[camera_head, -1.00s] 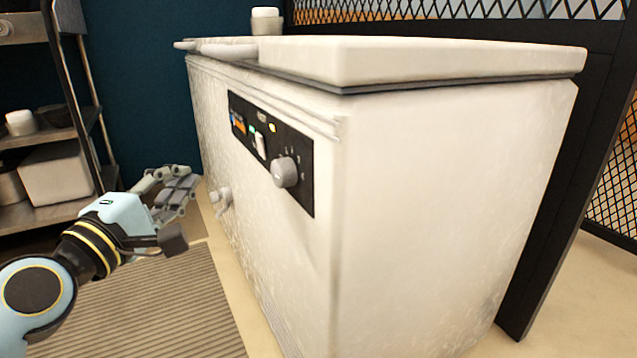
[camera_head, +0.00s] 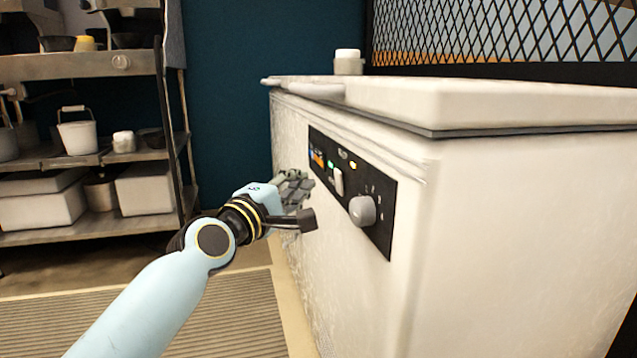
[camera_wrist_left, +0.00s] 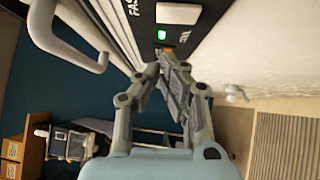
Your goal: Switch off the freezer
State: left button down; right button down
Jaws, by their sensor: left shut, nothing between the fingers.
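The white chest freezer (camera_head: 520,220) stands at the right in the head view, its black control panel (camera_head: 382,234) on the side facing my left arm. The panel has a white rocker switch (camera_head: 338,181), a round grey knob (camera_head: 362,210), and green and yellow lights. The wrist view shows a white switch (camera_wrist_left: 179,14) and a lit green light (camera_wrist_left: 161,34) just beyond the fingertips. My left gripper (camera_head: 300,185) is shut and empty, close to the panel's left part. Contact cannot be told. My right gripper is not in view.
A metal shelf (camera_head: 80,68) with bins, a bucket and pots stands at the left. A ribbed mat (camera_head: 230,315) lies on the floor beside the freezer. A mesh partition stands behind.

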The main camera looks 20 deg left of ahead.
aim_at(339, 182)
pick_arm(q)
jog(key=w+d, duration=0.2)
jog(key=d, duration=0.1)
jog(key=shift+d+r+b, duration=0.1)
jog(key=shift+r+b, duration=0.1)
jog(key=shift+b, duration=0.1)
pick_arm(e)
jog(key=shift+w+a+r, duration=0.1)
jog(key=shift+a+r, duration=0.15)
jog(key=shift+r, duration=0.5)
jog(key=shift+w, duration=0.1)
pick_arm(q)
jog(key=shift+w+d+r+p, duration=0.1)
jog(key=shift+w+d+p, duration=0.1)
jog(key=shift+p, duration=0.8)
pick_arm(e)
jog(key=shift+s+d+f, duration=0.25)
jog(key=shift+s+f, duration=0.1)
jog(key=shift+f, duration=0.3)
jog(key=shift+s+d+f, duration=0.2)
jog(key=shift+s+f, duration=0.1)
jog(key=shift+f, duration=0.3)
